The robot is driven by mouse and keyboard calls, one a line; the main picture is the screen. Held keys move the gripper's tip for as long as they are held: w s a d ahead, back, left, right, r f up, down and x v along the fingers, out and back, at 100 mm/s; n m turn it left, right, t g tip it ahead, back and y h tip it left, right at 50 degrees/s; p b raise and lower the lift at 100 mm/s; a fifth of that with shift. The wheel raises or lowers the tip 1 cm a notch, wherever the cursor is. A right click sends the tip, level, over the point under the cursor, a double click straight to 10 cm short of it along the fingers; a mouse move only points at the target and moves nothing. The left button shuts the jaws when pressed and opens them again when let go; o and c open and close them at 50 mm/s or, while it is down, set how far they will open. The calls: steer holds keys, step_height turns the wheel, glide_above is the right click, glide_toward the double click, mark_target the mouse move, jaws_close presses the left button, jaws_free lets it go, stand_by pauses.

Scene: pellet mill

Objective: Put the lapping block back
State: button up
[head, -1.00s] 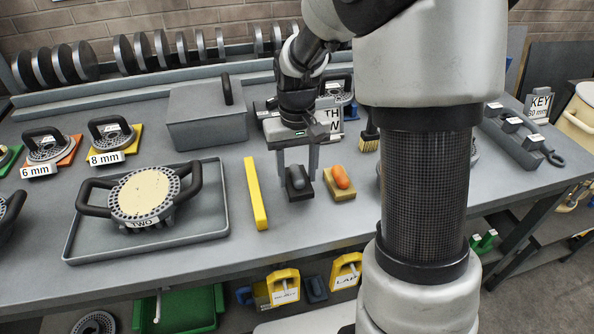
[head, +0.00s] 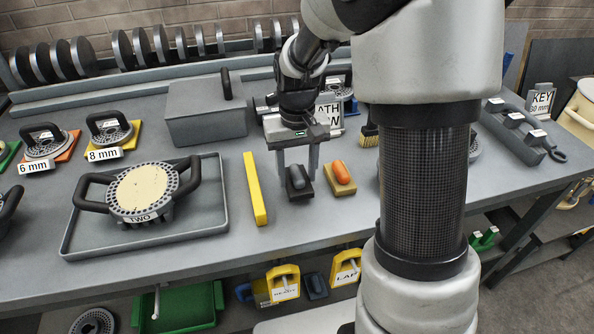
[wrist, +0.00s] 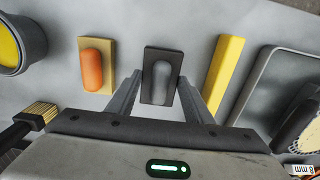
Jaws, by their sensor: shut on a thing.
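A dark block with a grey handle (head: 300,184) is at the front of the bench, between the yellow bar and a tan block with an orange handle (head: 341,181). My gripper (head: 297,168) points down over the dark block, with its fingers shut on the grey handle. In the wrist view, the dark block (wrist: 151,94) shows between the fingertips of my gripper (wrist: 160,82). The block looks level and at or very near the bench top; I cannot tell whether it touches. No label shows on either block, so I cannot tell which is the lapping block.
The yellow bar (head: 255,189) lies close to the left. Further left, a grey tray (head: 214,218) holds the disc marked TWO (head: 144,191). A grey lidded box (head: 205,115) stands behind. A brush (head: 370,138) is at the right. Yellow tags (head: 284,281) hang below the front edge.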

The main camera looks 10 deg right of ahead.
steer(key=shift+f, duration=0.1)
stand_by(0.3)
steer(key=shift+f+b, duration=0.45)
steer(key=shift+f, duration=0.05)
steer(key=shift+f, duration=0.2)
stand_by(0.3)
steer(key=o, duration=2.5)
steer(key=shift+o, duration=0.2)
steer(key=shift+r, duration=0.1)
steer(key=shift+r+p, duration=3.3)
steer(key=shift+r, duration=1.15)
